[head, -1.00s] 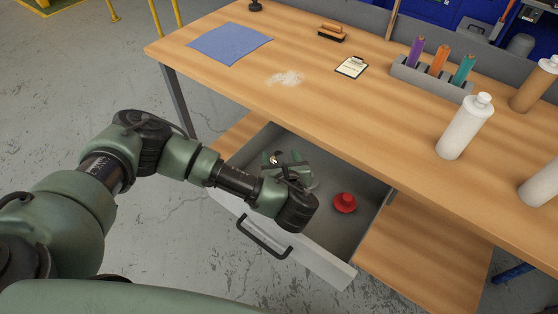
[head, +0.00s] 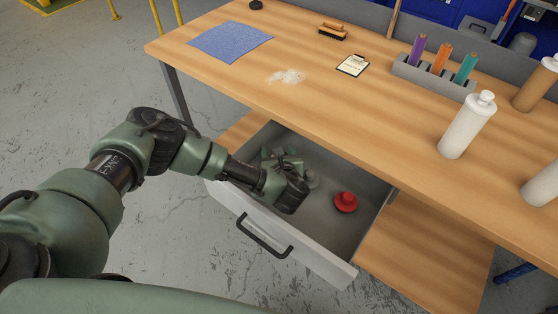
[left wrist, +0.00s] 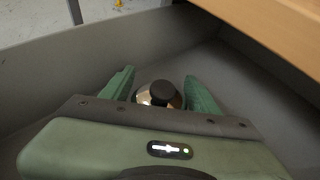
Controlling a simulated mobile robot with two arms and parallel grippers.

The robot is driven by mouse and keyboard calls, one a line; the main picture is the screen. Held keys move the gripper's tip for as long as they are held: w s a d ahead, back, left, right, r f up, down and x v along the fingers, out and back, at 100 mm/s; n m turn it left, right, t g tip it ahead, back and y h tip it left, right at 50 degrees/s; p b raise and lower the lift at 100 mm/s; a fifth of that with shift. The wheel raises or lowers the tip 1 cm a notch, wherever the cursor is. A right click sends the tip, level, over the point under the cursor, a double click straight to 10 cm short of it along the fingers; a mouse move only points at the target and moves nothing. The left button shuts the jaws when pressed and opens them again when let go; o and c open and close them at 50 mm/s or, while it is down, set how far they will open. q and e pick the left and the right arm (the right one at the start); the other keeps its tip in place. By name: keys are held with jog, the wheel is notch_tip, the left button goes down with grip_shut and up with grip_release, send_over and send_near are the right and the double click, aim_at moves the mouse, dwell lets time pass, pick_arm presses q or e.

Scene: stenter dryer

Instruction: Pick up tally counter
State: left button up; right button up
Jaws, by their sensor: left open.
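The tally counter (left wrist: 160,95), round and silvery with a black knob, is in the open drawer (head: 345,268). In the left wrist view it sits between the two green fingers of my left gripper (left wrist: 160,82). The fingers are open, one on each side of it; I cannot tell whether they touch it. In the head view my left gripper (head: 280,157) reaches into the back left part of the drawer, and the counter is hidden there by the gripper. My right gripper is not in view.
The wooden tabletop (head: 330,105) overhangs the drawer's back. Bottles, a clipboard, a brush and a blue cloth stand or lie on it.

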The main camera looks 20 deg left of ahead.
pick_arm(q)
jog(key=shift+c, duration=0.2)
jog(key=c, duration=1.1)
jog(key=shift+r, duration=0.15)
